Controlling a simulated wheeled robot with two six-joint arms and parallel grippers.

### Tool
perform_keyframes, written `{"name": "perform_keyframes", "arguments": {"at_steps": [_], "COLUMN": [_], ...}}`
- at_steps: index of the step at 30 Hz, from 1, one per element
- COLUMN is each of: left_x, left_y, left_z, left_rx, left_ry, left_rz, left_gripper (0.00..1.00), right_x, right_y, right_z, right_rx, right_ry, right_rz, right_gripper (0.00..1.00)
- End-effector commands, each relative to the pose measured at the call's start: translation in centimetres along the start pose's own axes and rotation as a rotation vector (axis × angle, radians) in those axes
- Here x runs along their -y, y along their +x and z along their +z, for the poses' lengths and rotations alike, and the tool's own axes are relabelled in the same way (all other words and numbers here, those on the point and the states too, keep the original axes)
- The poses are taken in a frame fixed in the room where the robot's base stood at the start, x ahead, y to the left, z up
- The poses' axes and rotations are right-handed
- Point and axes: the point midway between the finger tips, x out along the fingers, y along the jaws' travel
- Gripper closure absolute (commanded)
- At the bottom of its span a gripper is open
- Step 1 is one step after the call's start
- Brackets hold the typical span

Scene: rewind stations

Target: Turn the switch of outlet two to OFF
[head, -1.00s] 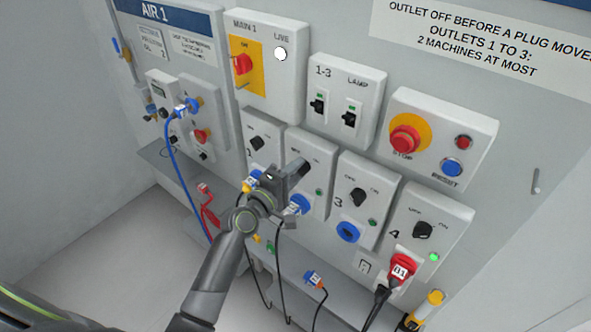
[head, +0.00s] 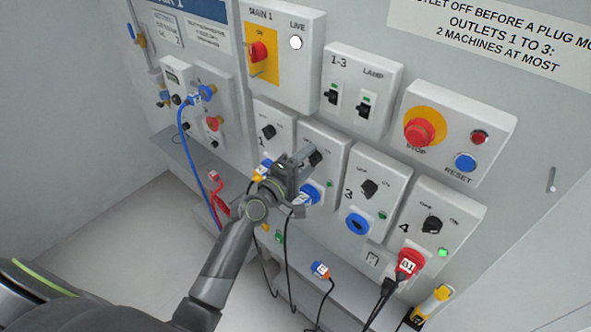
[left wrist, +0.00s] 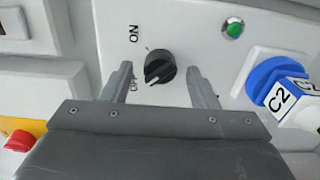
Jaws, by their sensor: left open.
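Outlet two's box (head: 336,143) is second in the lower row. Its black switch knob (head: 315,158) is partly hidden by my left gripper (head: 304,182) in the head view. The left wrist view shows the knob (left wrist: 160,67) clearly, with its white mark pointing down-left toward the OFF lettering and away from ON. My left gripper (left wrist: 159,71) is open, with one finger on each side of the knob in the picture; gaps show and contact cannot be told. A green lamp (left wrist: 233,27) and a blue-and-white plug marked C2 (left wrist: 286,96) are right of it.
Outlet three (head: 372,180) is right of outlet two, with an empty-looking blue socket. Outlet four holds a red plug (head: 410,262), and its green lamp (head: 442,252) is bright. A red STOP button (head: 418,132) is above. Cables hang near a shelf below.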

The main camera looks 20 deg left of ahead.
Motion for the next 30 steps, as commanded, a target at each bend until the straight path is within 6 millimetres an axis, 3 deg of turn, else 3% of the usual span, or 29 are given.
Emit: {"name": "perform_keyframes", "arguments": {"at_steps": [8, 24, 30], "left_x": [0.3, 0.3, 0.2], "left_y": [-3.6, -14.8, -16.8], "left_z": [-0.1, 0.0, 0.0], "left_rx": [-0.002, 0.001, 0.0], "left_ry": [0.003, 0.003, 0.001], "left_rz": [-0.001, -0.004, -0.003], "left_gripper": [0.46, 0.46, 0.46], "right_x": [0.1, 0.3, 0.3], "right_y": [0.8, 3.3, 3.7], "right_z": [0.1, 0.3, 0.4], "right_rx": [0.0, 0.0, 0.0], "right_ry": [0.0, 0.0, 0.0], "right_rz": [0.0, 0.0, 0.0], "right_gripper": [0.64, 0.64, 0.64]}}
